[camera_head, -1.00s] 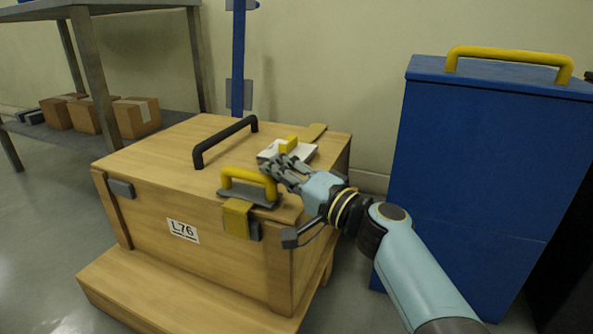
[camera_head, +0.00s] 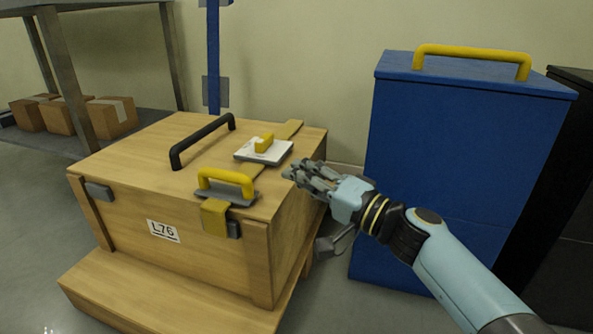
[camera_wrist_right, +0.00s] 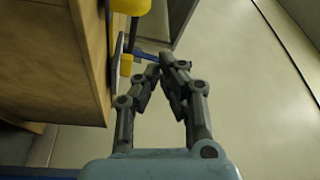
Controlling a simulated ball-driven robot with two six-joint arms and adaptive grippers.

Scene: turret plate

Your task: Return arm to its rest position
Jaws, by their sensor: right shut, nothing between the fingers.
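My right gripper (camera_head: 292,173) is just off the right edge of the wooden crate's lid, shut and empty. In the right wrist view the right gripper (camera_wrist_right: 160,65) has its fingertips together with nothing between them, and the crate (camera_wrist_right: 50,60) is at the left. The wooden crate (camera_head: 110,155) has a black handle (camera_head: 200,140), a yellow handle (camera_head: 227,178) on a grey plate, and a white plate (camera_head: 277,156) with a yellow knob on its lid. The right gripper is apart from the white plate. My left gripper is not in view.
A blue cabinet (camera_head: 440,150) with a yellow handle (camera_head: 470,55) stands right of the crate, behind my right arm. A metal shelf (camera_head: 60,148) with cardboard boxes (camera_head: 110,117) is at the left. A blue post (camera_head: 213,60) rises behind the crate. Grey floor shows at the lower left.

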